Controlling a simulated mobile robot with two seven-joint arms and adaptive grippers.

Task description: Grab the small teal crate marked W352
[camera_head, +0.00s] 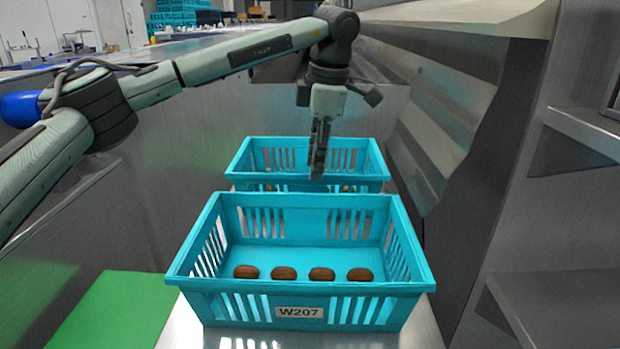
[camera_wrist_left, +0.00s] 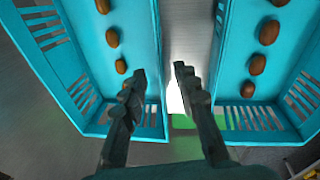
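Two teal slatted crates stand one behind the other in the head view. The near crate (camera_head: 300,288) has a white label reading W207 (camera_head: 299,312) and several brown dates in a row inside. The far crate (camera_head: 258,177) is partly hidden behind it; no label on it can be read, so I cannot confirm W352. My left gripper (camera_head: 318,174) points down at the far crate's near side. In the left wrist view its fingers (camera_wrist_left: 160,72) are apart and empty, with a crate on the left (camera_wrist_left: 141,30) and another on the right (camera_wrist_left: 232,50). My right gripper is out of view.
A green mat or panel (camera_head: 115,310) lies at the lower left. Metal shelving (camera_head: 560,290) and a sloped panel (camera_head: 440,110) stand close on the right. Stacked teal crates (camera_head: 185,12) are far back. The two crates stand close together with a narrow gap.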

